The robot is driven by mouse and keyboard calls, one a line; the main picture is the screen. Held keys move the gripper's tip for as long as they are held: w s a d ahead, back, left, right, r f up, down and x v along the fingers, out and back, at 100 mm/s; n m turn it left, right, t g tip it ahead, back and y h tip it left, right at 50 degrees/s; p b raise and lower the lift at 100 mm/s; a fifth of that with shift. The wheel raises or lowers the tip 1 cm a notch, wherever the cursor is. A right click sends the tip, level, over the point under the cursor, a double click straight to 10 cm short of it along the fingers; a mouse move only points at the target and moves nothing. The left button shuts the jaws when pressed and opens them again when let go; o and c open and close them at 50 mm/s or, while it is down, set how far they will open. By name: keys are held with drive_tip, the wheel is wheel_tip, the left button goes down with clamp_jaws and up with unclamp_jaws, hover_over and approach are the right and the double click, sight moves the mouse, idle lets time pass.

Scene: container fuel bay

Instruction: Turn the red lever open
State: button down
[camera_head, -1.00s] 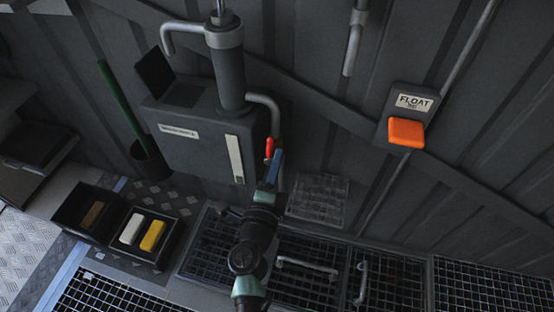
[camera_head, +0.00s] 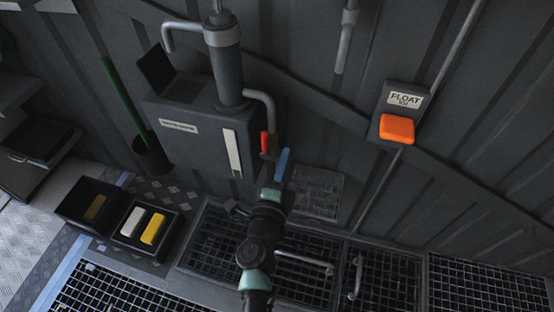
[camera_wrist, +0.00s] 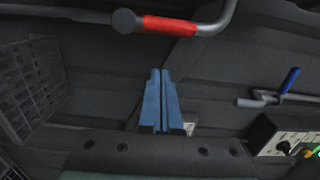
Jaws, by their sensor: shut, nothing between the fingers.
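The red lever (camera_head: 264,142) hangs beside the bent pipe at the right side of the dark grey pump box. In the wrist view its red grip (camera_wrist: 170,25) lies across the top, on a grey bar with a round end. My gripper (camera_head: 284,160) is just right of and below the lever in the head view. In the wrist view its blue fingers (camera_wrist: 160,100) are together and empty, pointing up toward the red grip with a visible gap. My wrist hides part of the area below the lever.
The pump box (camera_head: 190,150) and upright cylinder (camera_head: 228,70) stand left of the lever. An orange float switch (camera_head: 397,128) is on the wall at right. A blue-gripped handle (camera_wrist: 289,80) shows right in the wrist view. Floor grates (camera_head: 485,285) lie below.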

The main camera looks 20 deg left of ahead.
drive_tip(key=s+p, duration=0.2)
drive_tip(key=s, duration=0.8)
drive_tip(key=w+r+n+t+y, duration=0.3)
drive_tip(key=r+n, duration=0.3)
drive_tip(key=r, duration=1.2)
drive_tip(key=w+r+n+t+y, duration=0.25)
drive_tip(key=r+n, duration=0.35)
drive_tip(key=r, duration=1.2)
drive_tip(key=s+d+r+n+t+h, duration=0.15)
drive_tip(key=s+d+r, duration=0.25)
drive_tip(key=r, duration=0.4)
drive_tip(key=s+d+r+n+t+h, duration=0.1)
drive_tip(key=s+d+r+n+h, duration=0.15)
drive_tip(key=r, duration=0.45)
drive_tip(key=s+d+r+n+t+h, duration=0.1)
drive_tip(key=s+d+r+h, duration=0.1)
drive_tip(key=s+d+r, duration=0.45)
wheel_tip(320, 180, up, 29)
drive_tip(key=w+a+p, duration=0.2)
drive_tip(key=p, duration=2.5)
drive_tip(key=shift+r+p, duration=0.2)
drive_tip(key=shift+p, duration=0.2)
